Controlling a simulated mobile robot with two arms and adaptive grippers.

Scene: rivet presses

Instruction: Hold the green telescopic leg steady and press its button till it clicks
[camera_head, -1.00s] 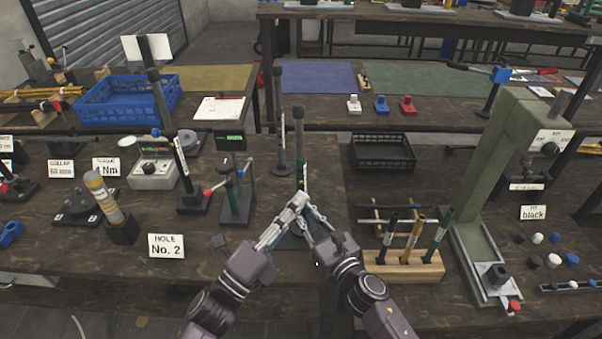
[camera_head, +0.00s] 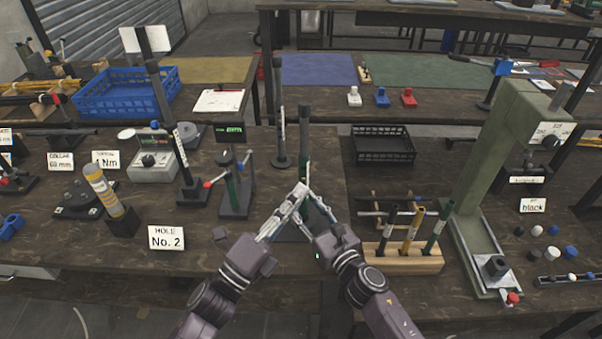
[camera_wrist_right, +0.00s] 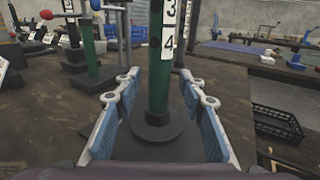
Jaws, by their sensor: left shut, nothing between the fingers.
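The green telescopic leg (camera_head: 304,150) stands upright on a round dark base at the front middle of the table, with a dark upper end. In the right wrist view the green leg (camera_wrist_right: 159,75) carries a white strip with numbers 3 and 4. My right gripper (camera_wrist_right: 160,108) is open, with one blue-padded finger on each side of the leg and gaps visible. My left gripper (camera_head: 300,190) is shut and empty, its fingertips at the leg from the left. Whether they touch it, and where the button is, I cannot tell.
A wooden block (camera_head: 398,258) with several coloured pins stands just right of my right arm. A small green-post fixture (camera_head: 236,195) stands to the left. A black crate (camera_head: 382,148) is behind right, and a large green-grey press (camera_head: 470,190) stands farther right.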

